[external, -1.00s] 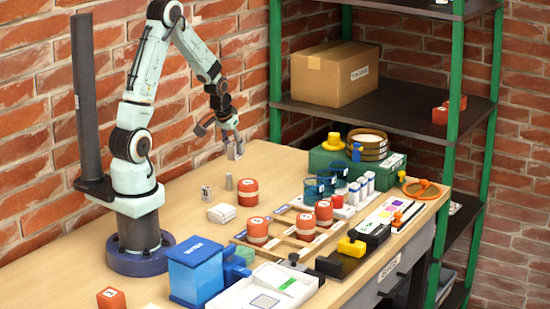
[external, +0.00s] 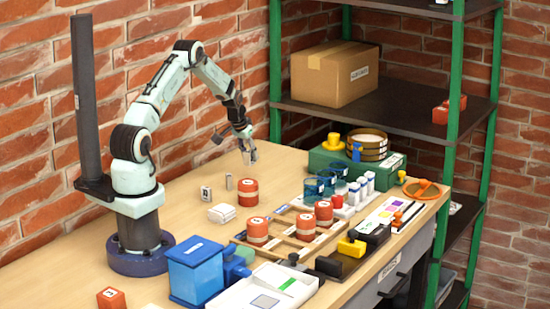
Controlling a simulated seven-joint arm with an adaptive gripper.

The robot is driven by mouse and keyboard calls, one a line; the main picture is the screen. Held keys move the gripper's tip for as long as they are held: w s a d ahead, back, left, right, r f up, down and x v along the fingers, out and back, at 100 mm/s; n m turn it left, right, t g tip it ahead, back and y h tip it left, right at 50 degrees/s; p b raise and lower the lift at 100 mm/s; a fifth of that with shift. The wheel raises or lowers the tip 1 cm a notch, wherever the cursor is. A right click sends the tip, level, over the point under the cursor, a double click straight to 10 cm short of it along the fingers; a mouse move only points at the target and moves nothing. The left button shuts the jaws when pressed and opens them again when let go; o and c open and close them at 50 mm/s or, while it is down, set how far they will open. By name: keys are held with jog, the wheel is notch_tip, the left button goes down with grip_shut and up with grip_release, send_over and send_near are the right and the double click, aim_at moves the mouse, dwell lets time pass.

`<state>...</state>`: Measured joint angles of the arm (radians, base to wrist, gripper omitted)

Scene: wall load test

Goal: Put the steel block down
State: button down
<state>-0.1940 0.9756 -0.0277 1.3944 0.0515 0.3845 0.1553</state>
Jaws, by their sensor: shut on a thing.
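My gripper (external: 247,146) is at the back of the wooden table, pointing down. It is shut on a small grey steel block (external: 249,157), which shows below the fingers. The block is close to the tabletop; I cannot tell whether it touches it. Two other small grey pieces stand on the table to the left: a wider one with a dark mark (external: 206,193) and a slim one (external: 229,182).
An orange-red weight (external: 248,192) stands in front of my gripper, with more on a wooden frame (external: 285,245). Blue glass jars (external: 314,188) and a green case (external: 380,164) are to the right. Bare tabletop (external: 275,165) lies around the block.

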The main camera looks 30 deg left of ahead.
aim_at(250, 165)
jog(key=shift+s+x, duration=0.2)
jog(key=shift+x, duration=0.7)
jog(key=shift+s+x, duration=0.2)
jog(key=shift+x, duration=0.65)
jog(key=shift+f, duration=0.35)
jog(key=c, duration=0.9)
grip_release()
jog(key=shift+o, duration=0.2)
jog(key=shift+r, duration=0.1)
